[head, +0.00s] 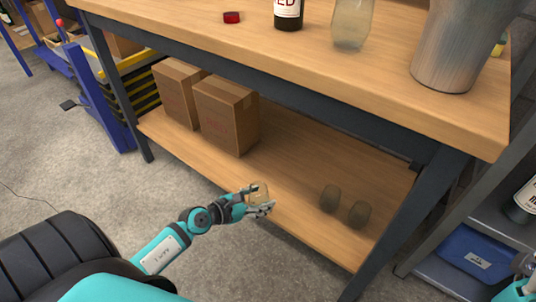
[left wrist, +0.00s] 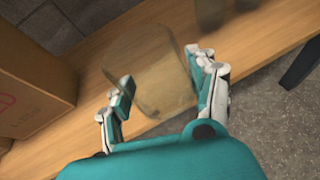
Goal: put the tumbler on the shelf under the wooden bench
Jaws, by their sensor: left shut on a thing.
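My left gripper (head: 260,207) is at the front edge of the lower shelf (head: 290,148) of the wooden bench (head: 180,20). It is shut on a clear tumbler (head: 258,190). In the left wrist view the tumbler (left wrist: 155,80) sits between the fingers of the left gripper (left wrist: 165,95), over the shelf boards (left wrist: 245,45). I cannot tell whether its base touches the shelf. Two other smoky tumblers, a left one (head: 330,198) and a right one (head: 359,213), stand on the shelf to the right. A piece of my right arm shows at the lower right; its gripper jaws cannot be made out.
Two cardboard boxes, one at the left (head: 178,92) and one nearer (head: 227,115), stand on the shelf's left part. Shelf between boxes and tumblers is clear. On the bench top are a bottle (head: 288,12), a glass (head: 351,22) and a metal bucket (head: 450,45).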

